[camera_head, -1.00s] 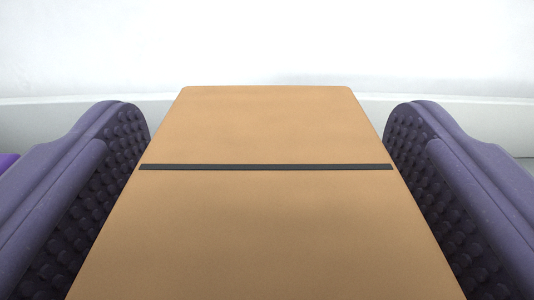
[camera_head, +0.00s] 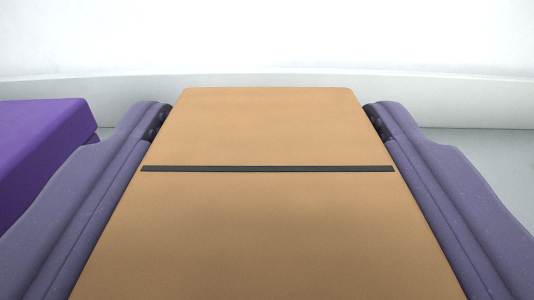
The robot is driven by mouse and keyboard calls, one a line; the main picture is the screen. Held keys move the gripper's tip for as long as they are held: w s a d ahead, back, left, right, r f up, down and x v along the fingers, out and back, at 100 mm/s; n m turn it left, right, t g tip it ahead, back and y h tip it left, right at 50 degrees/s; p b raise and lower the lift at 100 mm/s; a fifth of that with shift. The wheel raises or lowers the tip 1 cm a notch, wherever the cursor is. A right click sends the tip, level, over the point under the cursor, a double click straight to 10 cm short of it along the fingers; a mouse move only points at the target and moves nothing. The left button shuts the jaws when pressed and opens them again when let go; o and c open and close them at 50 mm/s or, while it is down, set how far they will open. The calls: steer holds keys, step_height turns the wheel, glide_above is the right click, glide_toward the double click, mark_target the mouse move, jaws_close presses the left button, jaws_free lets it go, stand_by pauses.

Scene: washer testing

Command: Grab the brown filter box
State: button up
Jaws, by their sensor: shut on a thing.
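The brown filter box (camera_head: 268,230) fills the middle of the camera view. Its tan top face has a thin dark strip across it and runs from the bottom edge of the picture up to a rounded far edge. My gripper (camera_head: 265,118) has one purple finger on each side of the box. Both fingers press against its sides, so the gripper is shut on the box. The inner padded faces of the fingers are mostly hidden against the box. The underside of the box is hidden.
A purple block (camera_head: 40,150) lies at the left, beyond the left finger. A pale wall or ledge (camera_head: 455,98) curves across the back. The light grey surface at the right (camera_head: 490,165) looks clear.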

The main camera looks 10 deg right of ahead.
steer(key=shift+s+a, duration=0.1)
steer(key=shift+s, duration=0.45)
steer(key=shift+w, duration=0.1)
steer(key=o, duration=1.2)
steer(key=shift+s+a+b, duration=0.25)
steer(key=shift+s+b, duration=0.15)
steer(key=shift+s, duration=0.9)
steer(key=shift+s+a+b, duration=0.25)
steer(key=shift+s+b, duration=0.2)
steer(key=shift+s, duration=0.8)
steer(key=shift+s+a+b, duration=0.25)
steer(key=shift+s+b, duration=0.15)
steer(key=shift+s, duration=0.9)
